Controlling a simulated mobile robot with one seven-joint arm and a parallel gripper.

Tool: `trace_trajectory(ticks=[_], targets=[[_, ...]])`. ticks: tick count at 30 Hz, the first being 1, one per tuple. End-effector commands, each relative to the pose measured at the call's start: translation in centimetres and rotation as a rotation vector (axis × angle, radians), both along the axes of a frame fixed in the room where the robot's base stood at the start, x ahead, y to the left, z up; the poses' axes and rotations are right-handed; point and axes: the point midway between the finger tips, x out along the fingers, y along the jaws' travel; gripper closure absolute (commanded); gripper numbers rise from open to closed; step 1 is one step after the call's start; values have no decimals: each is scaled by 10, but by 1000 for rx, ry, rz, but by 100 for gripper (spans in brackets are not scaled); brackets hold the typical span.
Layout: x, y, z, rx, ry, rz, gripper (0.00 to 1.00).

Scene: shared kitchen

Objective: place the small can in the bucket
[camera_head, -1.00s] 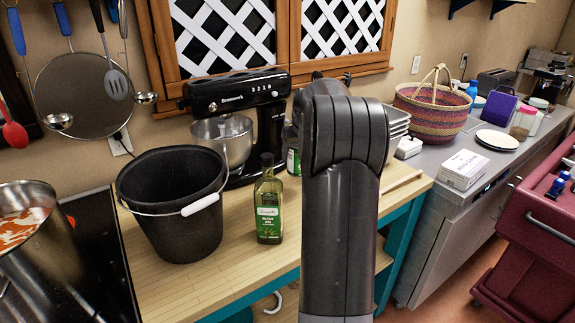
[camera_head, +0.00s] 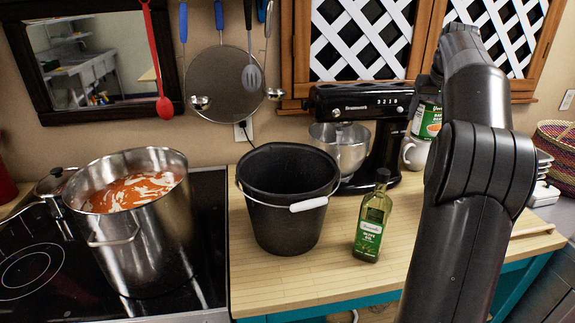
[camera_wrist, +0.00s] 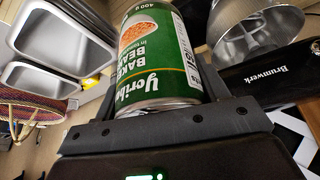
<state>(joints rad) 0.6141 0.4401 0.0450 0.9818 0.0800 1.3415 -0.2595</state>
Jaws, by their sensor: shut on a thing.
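The small can (camera_wrist: 158,62) is green and white with a baked beans label. In the wrist view it sits between the jaws of my gripper (camera_wrist: 165,118), which is shut on it. In the head view the can (camera_head: 427,119) is held up beside the mixer, partly hidden by my arm. My gripper itself is mostly hidden there. The black bucket (camera_head: 285,215) with a white-gripped wire handle stands upright on the wooden counter, left of the can. Its open top faces up, and the inside that shows is dark.
A green olive oil bottle (camera_head: 372,222) stands just right of the bucket. A black stand mixer (camera_head: 362,101) with a steel bowl (camera_head: 340,150) is behind. A large pot of soup (camera_head: 140,225) stands on the stove at left. Wooden counter (camera_head: 310,283) in front is clear.

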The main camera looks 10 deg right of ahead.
Motion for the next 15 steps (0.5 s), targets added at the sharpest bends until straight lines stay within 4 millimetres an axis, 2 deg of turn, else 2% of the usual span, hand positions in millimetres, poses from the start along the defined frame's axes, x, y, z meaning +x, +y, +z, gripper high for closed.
trace_trajectory(ticks=[1,8,11,15], targets=[[0,0,7,-2,-4,0,70],[18,47,3,7,8,160,70],[27,75,2,10,12,252,70],[41,128,1,14,19,429,70]])
